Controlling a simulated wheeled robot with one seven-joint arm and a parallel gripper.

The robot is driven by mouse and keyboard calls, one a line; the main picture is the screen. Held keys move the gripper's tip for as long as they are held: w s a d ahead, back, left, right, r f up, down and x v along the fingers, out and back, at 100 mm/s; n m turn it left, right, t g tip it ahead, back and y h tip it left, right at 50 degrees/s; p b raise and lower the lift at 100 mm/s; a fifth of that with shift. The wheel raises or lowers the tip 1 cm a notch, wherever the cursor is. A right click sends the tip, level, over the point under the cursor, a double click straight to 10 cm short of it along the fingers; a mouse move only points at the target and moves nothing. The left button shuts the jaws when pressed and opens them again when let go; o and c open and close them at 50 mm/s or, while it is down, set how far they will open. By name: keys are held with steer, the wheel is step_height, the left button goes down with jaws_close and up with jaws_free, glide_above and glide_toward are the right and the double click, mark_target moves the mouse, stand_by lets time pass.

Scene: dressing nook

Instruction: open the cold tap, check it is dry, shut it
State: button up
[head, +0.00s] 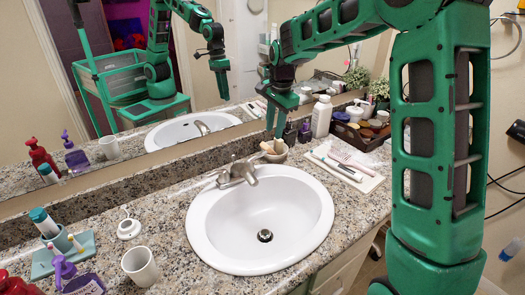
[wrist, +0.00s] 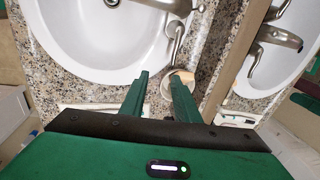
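The faucet (head: 240,174) stands at the back rim of the white sink (head: 203,238). It has a short spout and a lever handle on each side; no hot or cold marking is legible. The right-hand handle (wrist: 175,45) shows in the wrist view, just beyond my fingertips. No water stream shows from the spout, and the drain (head: 265,236) is uncovered. My gripper (head: 277,128) points down above the counter behind and right of the faucet.
A small cup with beige contents (head: 274,154) stands right of the faucet, close below my gripper. Dark bottles, a white bottle (head: 321,117) and a basket (head: 361,140) stand farther right. A tray (head: 368,184) lies right of the sink. The mirror (head: 130,115) runs behind the counter.

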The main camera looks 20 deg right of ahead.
mark_target(262, 155)
steer(key=shift+m, duration=0.3)
steer(key=w+a+f, duration=0.1)
steer(key=f, duration=0.3)
steer(key=w+a+f, duration=0.1)
steer(key=w+f, duration=0.1)
steer(key=f, duration=0.1)
steer(key=w+a+f, duration=0.1)
steer(key=f, duration=0.3)
steer(key=shift+w+f, duration=0.3)
steer(key=shift+w, duration=0.05)
jaws_close()
steer(key=shift+a+r, duration=0.1)
